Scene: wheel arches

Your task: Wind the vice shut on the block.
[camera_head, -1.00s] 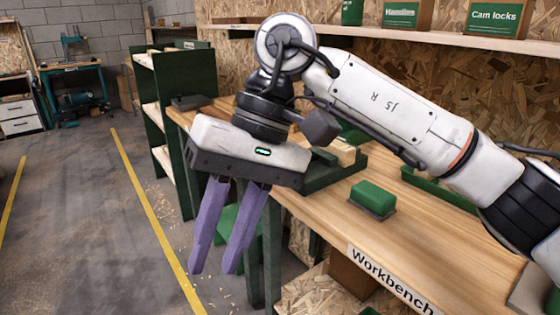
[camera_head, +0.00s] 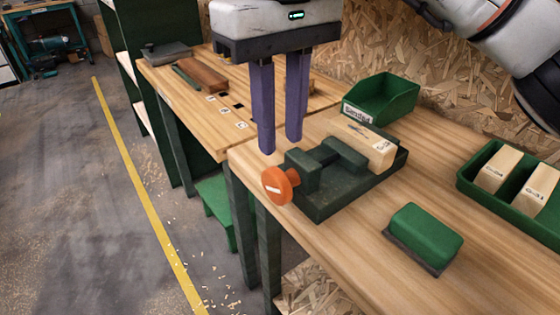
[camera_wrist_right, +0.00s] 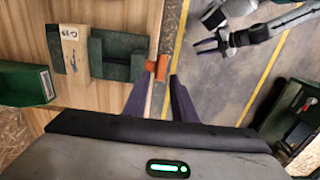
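The dark green vice (camera_head: 330,205) sits at the workbench's front left corner, its orange round handle (camera_head: 280,186) with a pale stripe facing the front edge. A pale wooden block (camera_head: 365,146) stands between its jaws; I cannot tell whether the near jaw touches it. The wrist view also shows the block (camera_wrist_right: 74,50) and the orange handle (camera_wrist_right: 157,68). My right gripper (camera_head: 281,147) points down, open and empty, above and behind the handle, apart from it. My left gripper (camera_wrist_right: 205,46) appears only in the wrist view, away over the floor, its purple fingers apart.
A green sanding block (camera_head: 425,238) lies right of the vice. A green bin (camera_head: 381,98) stands behind, and a green tray (camera_head: 470,186) with pale blocks is at the right. A second bench surface (camera_head: 190,90) with tools adjoins at the left. Floor in front is open.

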